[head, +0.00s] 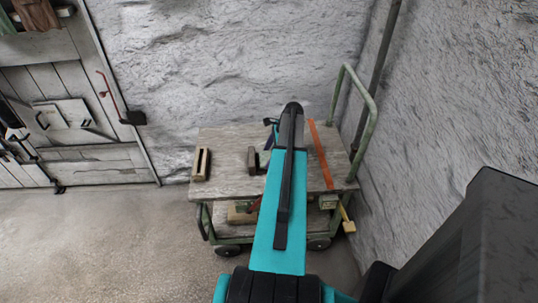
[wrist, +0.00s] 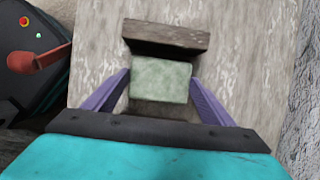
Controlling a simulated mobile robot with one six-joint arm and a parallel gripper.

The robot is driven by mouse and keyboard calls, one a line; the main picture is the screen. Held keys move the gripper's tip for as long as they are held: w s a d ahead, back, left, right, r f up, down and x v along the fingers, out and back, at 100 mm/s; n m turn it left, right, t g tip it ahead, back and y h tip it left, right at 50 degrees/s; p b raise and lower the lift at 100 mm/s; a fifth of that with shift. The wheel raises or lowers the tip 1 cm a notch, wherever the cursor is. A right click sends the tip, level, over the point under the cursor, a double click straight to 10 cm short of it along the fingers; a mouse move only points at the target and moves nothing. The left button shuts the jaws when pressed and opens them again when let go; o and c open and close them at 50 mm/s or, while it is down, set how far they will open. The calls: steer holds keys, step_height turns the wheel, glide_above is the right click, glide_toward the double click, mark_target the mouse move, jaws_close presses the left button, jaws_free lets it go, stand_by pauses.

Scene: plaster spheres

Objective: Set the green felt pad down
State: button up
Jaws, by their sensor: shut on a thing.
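In the wrist view, the pale green felt pad (wrist: 160,80) is a thick, block-like piece between the two purple fingers of my gripper (wrist: 160,86). My gripper is shut on it. A brown block (wrist: 165,37) stands right beyond the pad, close to its far edge. The grey wooden cart top (wrist: 238,60) lies below. I cannot tell whether the pad touches the wood. In the head view, my arm reaches over the cart top (head: 228,150) and hides the pad and most of the gripper.
In the head view, a slotted wooden block (head: 201,164) stands at the left of the cart top, and a dark brown block (head: 253,160) near the middle. An orange strip (head: 321,155) lies at the right. A green rail (head: 368,125) rises at the right end, close to the rough wall.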

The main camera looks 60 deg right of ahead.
steer(key=shift+f+b, duration=0.35)
steer(key=shift+f, duration=0.7)
stand_by(0.5)
steer(key=o, duration=1.1)
steer(key=shift+r, duration=0.1)
steer(key=shift+r+p, duration=1.45)
steer(key=shift+r, duration=0.5)
